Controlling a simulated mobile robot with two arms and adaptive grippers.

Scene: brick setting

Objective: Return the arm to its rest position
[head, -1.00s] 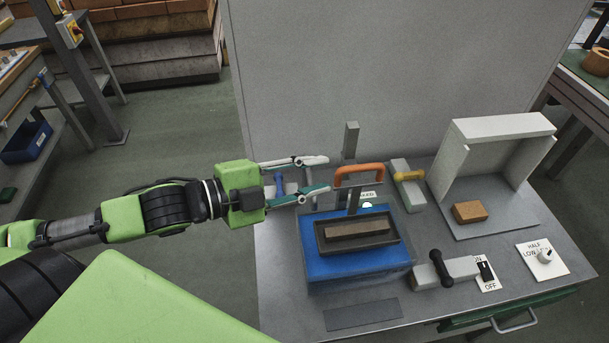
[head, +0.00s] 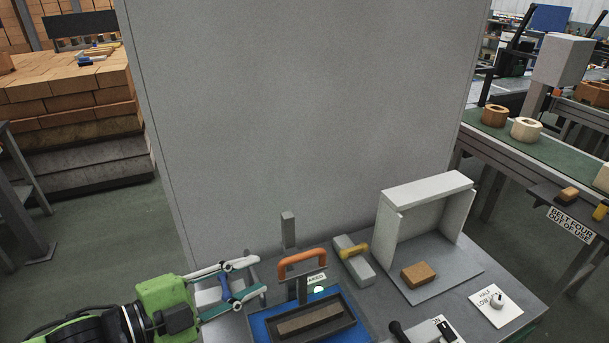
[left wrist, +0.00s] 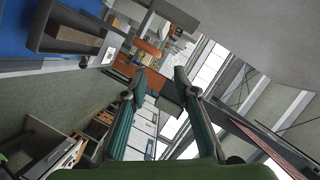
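My left gripper (head: 262,276) is at the lower left of the head view, level with the table's left part. Its two fingers are spread with nothing held between them. In the left wrist view the fingers (left wrist: 160,78) are also apart and empty. In the head view the fingers overlap a blue-handled grey block (head: 226,290) on the table behind them, partly hiding it. The fingertips are left of the upright orange handle (head: 302,262); I cannot tell the exact gap. My right gripper is in neither view.
The blue tray (head: 262,328) holds a dark mould (head: 345,331). A yellow-handled block (head: 353,258), a white open box (head: 428,190) with a brick (head: 419,274) and a dial plate (head: 496,307) stand rightward. A grey panel (head: 300,120) rises behind. Floor is clear at left (head: 105,235).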

